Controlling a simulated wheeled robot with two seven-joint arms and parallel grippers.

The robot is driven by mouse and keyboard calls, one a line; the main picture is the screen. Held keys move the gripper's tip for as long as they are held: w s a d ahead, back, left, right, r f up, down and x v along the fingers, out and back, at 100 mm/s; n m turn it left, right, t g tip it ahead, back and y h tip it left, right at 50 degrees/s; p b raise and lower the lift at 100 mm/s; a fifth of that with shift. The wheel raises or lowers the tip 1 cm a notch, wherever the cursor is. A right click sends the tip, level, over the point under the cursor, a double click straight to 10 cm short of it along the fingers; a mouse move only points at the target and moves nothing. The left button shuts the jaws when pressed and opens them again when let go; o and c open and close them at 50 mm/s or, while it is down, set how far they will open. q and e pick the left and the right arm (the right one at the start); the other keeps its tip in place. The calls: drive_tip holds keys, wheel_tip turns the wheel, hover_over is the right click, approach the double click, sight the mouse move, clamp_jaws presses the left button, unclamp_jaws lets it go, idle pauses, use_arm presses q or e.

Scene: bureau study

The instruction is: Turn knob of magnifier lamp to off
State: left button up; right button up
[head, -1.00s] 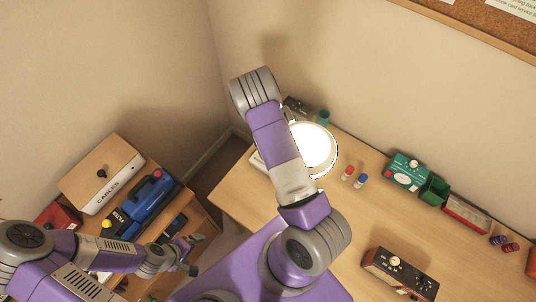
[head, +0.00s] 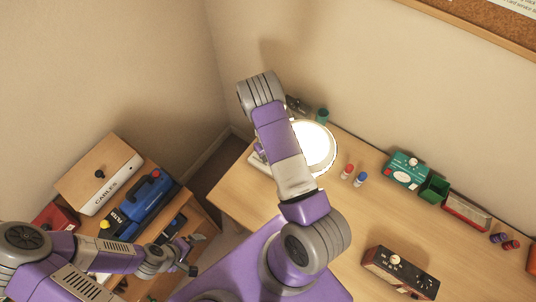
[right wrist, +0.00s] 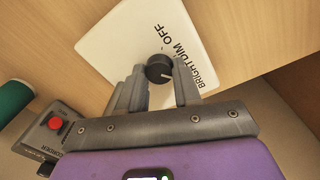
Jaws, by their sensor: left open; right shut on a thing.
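The magnifier lamp's glowing white round head (head: 313,147) shows beside my right arm in the head view; part of the lamp is hidden by the arm. In the right wrist view its white base plate (right wrist: 112,47) carries the printed words OFF, DIM and BRIGHT. The black knob (right wrist: 158,67) stands on this plate between the fingers of my right gripper (right wrist: 160,80), which is shut on it. A pale mark on the knob faces the DIM and BRIGHT side. My left gripper (head: 193,254) is open and empty, near the low shelf at left.
The desk (head: 236,198) also holds a red-capped bottle (head: 347,171), a blue-capped bottle (head: 361,179), a green device (head: 407,168) and a dark red box (head: 399,272). A recorder with a red button (right wrist: 55,125) lies close to the right gripper. Walls stand behind.

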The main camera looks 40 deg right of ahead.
drive_tip(key=shift+n, duration=0.3)
drive_tip(key=n+p, duration=0.2)
drive_tip(key=n, duration=0.2)
drive_tip(key=shift+r, duration=0.15)
drive_tip(key=n+p, duration=0.2)
drive_tip(key=n, duration=0.3)
drive_tip(key=shift+n, duration=0.4)
drive_tip(key=n+p, duration=0.1)
drive_tip(key=n, duration=0.3)
drive_tip(key=shift+s+n, duration=0.1)
drive_tip(key=shift+n, duration=0.2)
drive_tip(key=n, duration=0.4)
drive_tip(key=shift+n, duration=0.4)
drive_tip(key=o, duration=1.1)
drive_tip(key=shift+c, duration=0.2)
